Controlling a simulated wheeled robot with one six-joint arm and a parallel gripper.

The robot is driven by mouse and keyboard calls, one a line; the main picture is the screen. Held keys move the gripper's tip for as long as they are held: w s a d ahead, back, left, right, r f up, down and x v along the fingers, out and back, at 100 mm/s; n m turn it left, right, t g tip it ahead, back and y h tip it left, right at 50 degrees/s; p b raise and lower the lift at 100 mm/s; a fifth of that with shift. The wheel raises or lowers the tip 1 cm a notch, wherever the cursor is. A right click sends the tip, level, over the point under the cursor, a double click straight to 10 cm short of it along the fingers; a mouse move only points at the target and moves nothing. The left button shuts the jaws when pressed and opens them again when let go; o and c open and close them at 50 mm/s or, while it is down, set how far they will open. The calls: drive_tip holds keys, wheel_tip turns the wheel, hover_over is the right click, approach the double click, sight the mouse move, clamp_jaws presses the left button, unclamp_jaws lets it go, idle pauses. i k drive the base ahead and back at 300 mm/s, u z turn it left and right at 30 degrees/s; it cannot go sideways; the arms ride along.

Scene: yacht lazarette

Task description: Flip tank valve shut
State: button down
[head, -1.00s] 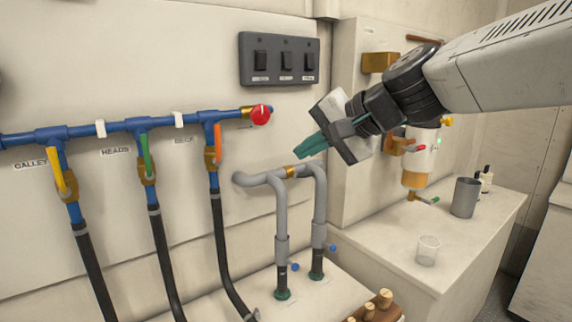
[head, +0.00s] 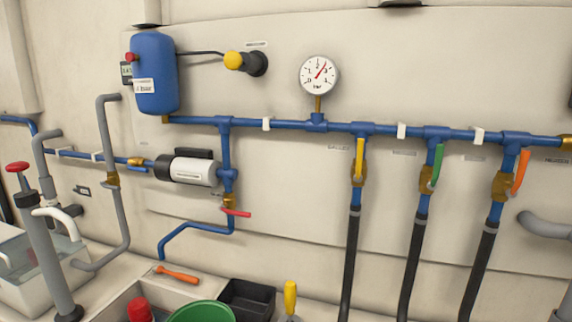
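No valve label reading "tank" can be made out. A red-lever valve (head: 236,212) sits on the blue drop pipe below the pump, its lever lying roughly crosswise to the pipe. Three brass valves hang from the blue manifold pipe: one with a yellow lever (head: 360,145), one with a green lever (head: 437,165), one with an orange lever (head: 521,170). These levers point roughly along their hoses. My gripper is not in view.
A blue pressure tank (head: 154,74), white pump (head: 194,170) and gauge (head: 319,75) are on the wall. Below are a black bin (head: 247,300), green bucket (head: 201,312), orange-handled tool (head: 177,274) and yellow-handled tool (head: 290,298). A grey hand pump (head: 45,250) stands at left.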

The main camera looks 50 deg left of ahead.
sight(129, 167)
drive_tip(key=u, duration=2.6)
drive_tip(key=k, duration=0.65)
drive_tip(key=u, duration=0.65)
drive_tip(key=i, duration=1.05)
drive_tip(key=z, duration=0.35)
